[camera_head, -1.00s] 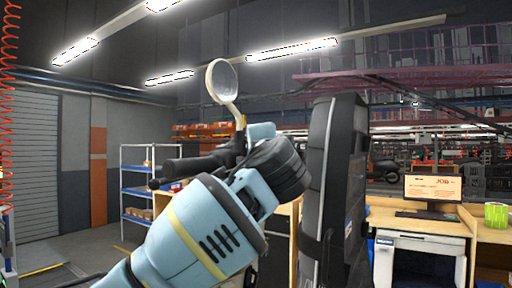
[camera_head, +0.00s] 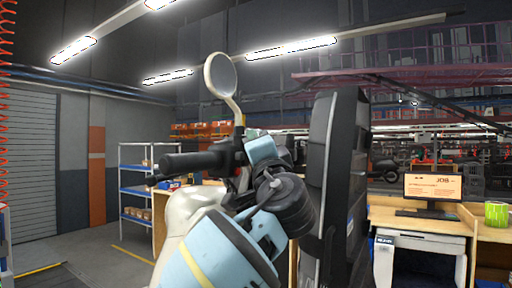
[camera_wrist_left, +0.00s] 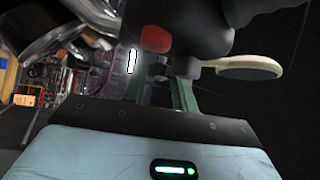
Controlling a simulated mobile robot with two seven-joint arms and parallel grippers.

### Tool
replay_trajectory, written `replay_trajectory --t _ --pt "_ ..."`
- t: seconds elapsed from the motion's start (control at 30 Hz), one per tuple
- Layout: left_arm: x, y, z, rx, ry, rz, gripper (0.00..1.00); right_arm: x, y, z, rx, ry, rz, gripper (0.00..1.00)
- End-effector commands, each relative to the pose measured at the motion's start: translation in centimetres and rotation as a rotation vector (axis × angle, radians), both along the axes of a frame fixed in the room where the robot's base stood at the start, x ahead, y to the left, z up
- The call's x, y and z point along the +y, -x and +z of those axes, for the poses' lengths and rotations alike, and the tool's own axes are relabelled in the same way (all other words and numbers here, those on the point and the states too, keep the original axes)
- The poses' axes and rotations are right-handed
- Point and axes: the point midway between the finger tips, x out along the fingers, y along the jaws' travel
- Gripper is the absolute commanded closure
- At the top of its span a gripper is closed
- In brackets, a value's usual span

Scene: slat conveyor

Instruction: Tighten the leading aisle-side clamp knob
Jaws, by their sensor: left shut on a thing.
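My left gripper (camera_head: 262,148) is at the handlebar of a cream scooter, seen in the head view. In the left wrist view its two green fingers (camera_wrist_left: 160,92) are shut on a small dark part (camera_wrist_left: 158,70) under the black handlebar housing with a red switch (camera_wrist_left: 155,38). I cannot tell whether that part is the clamp knob. No clamp knob is clearly visible. The round mirror (camera_head: 220,75) on its cream stem rises beside the gripper and also shows in the wrist view (camera_wrist_left: 250,68). My right gripper is not in view.
The black handlebar grip (camera_head: 190,161) points left above the cream body (camera_head: 188,210). A tall dark upright (camera_head: 335,170) stands close to the right of my arm. A desk with a monitor (camera_head: 433,188) is further right. A blue-shelved rack (camera_head: 136,190) stands behind.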

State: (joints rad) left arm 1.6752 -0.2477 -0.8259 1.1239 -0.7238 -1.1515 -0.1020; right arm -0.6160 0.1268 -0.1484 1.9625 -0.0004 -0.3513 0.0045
Motion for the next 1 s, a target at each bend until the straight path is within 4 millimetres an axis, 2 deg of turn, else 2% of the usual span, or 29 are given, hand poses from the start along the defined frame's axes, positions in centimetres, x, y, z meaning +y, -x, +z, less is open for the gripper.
replay_trajectory --t 0.17,0.2,0.37,0.73,1.0 --pt "-0.1 0.0 -0.1 0.002 -0.001 -0.002 0.95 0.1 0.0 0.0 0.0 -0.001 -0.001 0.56" --pt "-0.1 0.0 -0.1 0.002 -0.001 -0.002 0.7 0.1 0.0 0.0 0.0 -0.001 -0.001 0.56" --pt "-0.1 0.0 -0.1 0.002 -0.001 -0.002 0.51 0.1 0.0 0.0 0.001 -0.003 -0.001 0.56" --pt "-0.1 0.3 -0.3 0.003 0.0 -0.001 0.51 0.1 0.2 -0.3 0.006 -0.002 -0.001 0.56" --pt "-0.6 2.9 -1.7 0.003 0.0 -0.004 0.51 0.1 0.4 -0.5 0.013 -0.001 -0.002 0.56"
